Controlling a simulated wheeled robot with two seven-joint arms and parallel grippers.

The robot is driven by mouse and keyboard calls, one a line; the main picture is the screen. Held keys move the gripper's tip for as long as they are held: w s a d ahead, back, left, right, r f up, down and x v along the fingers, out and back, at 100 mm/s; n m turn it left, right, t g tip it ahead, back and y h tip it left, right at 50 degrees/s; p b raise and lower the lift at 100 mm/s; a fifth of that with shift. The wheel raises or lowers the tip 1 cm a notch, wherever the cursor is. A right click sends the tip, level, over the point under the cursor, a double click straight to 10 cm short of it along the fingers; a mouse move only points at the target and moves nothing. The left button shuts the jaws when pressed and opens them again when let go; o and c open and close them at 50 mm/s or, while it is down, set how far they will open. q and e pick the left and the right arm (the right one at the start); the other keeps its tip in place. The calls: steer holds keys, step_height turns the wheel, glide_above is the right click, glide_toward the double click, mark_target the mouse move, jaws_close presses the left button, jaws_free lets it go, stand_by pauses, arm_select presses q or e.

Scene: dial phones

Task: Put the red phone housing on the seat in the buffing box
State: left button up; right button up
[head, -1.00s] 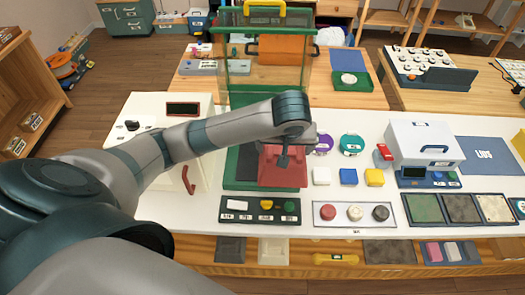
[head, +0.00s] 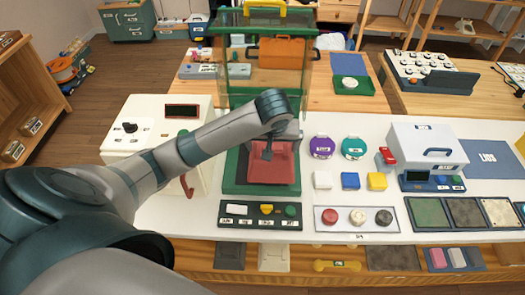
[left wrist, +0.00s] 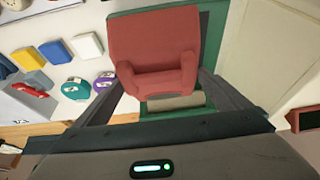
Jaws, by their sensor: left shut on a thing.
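The red phone housing (head: 284,168) is held by my left gripper (head: 267,153) at the green buffing box base (head: 229,178) on the white table. In the left wrist view the housing (left wrist: 152,45) lies between the fingers of my gripper (left wrist: 153,88). The housing looks roughly level with the box's middle; I cannot tell whether it touches the seat, which is hidden under it. A pale roller (left wrist: 175,101) lies on the green part close to the housing in the wrist view. The green-framed clear hood (head: 232,60) with a yellow handle (head: 265,10) stands raised above. My right gripper is not in view.
White, blue and yellow blocks (head: 350,180) and two round lids (head: 322,148) sit right of the base. A white case (head: 426,148) stands further right.

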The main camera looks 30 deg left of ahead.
arm_select(q)
steer(key=a, duration=0.1)
steer(key=w+a+f+p, duration=0.1)
steer(key=a, duration=0.1)
steer(key=w+a+f, duration=0.1)
steer(key=shift+a+f, duration=0.2)
steer(key=shift+a, duration=0.15)
steer(key=shift+w+a+f+p, duration=0.15)
steer(key=shift+a+f+p, duration=0.05)
steer(key=shift+f+p, duration=0.1)
steer(key=shift+f+p, duration=0.4)
steer(key=shift+f, duration=0.05)
step_height(320, 180, down, 2)
steer(key=shift+p, duration=0.55)
steer(key=shift+f, duration=0.5)
